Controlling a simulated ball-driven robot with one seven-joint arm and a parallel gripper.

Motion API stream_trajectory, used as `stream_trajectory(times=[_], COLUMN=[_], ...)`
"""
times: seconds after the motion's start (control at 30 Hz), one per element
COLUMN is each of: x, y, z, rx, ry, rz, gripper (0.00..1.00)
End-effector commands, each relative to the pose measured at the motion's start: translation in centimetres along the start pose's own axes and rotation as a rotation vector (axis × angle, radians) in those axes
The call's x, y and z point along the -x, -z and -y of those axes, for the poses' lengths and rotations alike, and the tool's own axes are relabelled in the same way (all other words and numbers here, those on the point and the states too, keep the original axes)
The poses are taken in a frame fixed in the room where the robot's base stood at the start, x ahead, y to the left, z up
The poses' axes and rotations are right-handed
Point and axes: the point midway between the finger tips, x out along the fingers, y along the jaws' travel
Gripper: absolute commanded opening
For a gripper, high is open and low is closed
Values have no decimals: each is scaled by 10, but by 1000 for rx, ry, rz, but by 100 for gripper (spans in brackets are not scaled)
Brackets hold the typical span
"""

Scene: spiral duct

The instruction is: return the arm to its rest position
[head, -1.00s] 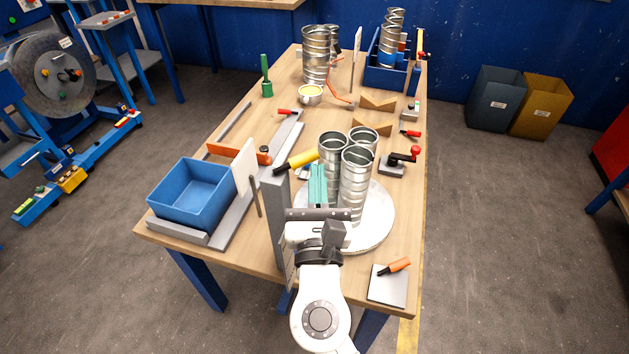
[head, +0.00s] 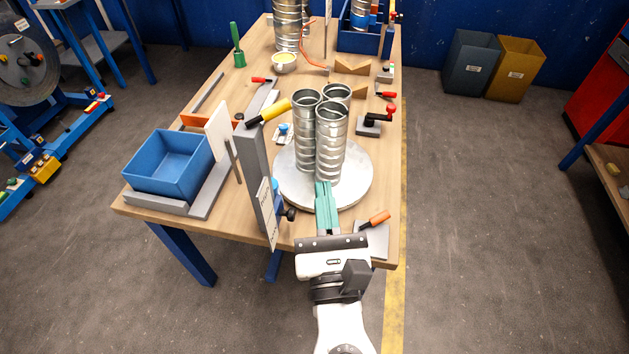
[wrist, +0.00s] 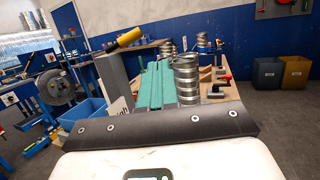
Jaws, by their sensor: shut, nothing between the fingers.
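My gripper (head: 325,205) reaches forward at the near edge of the workbench (head: 220,235), its green fingers together with nothing between them. The green fingers (wrist: 154,85) also show in the middle of the wrist view. In the head view the fingertips are over or in front of the near part of a round grey turntable (head: 358,190); I cannot tell whether they touch anything. Several spiral metal ducts (head: 330,145) stand upright on the turntable just beyond the fingertips. A duct (wrist: 187,80) shows right of the fingers in the wrist view.
A grey post (head: 255,175) with a yellow-handled lever (head: 270,111) stands left of my gripper. A blue bin (head: 168,165) sits at the bench's left. An orange-handled tool (head: 374,220) lies on a plate at the near right corner.

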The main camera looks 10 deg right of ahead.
Motion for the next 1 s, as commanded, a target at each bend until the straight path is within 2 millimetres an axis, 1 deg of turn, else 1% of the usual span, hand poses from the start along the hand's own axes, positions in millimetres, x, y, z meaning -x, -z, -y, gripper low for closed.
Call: stream_trajectory(times=[0.13, 0.57, 0.67, 0.77, 0.83, 0.87, 0.9, 0.93, 0.97, 1.0], x=[4, 4, 3, 2, 1, 2, 4, 8, 12, 20], y=[0, 0, 0, 3, 10, 15, 22, 30, 37, 49], z=[1, 1, 4, 26, 56, 72, 95, 114, 133, 157], rx=[0, 0, -13, -104, -236, -311, -421, -514, -608, -735], ry=[0, 0, 9, 69, 159, 209, 288, 354, 425, 524], rz=[0, 0, -3, -25, -54, -68, -87, -103, -115, -128], gripper=[0, 0, 0, 0, 0, 0, 0, 0, 0, 0])
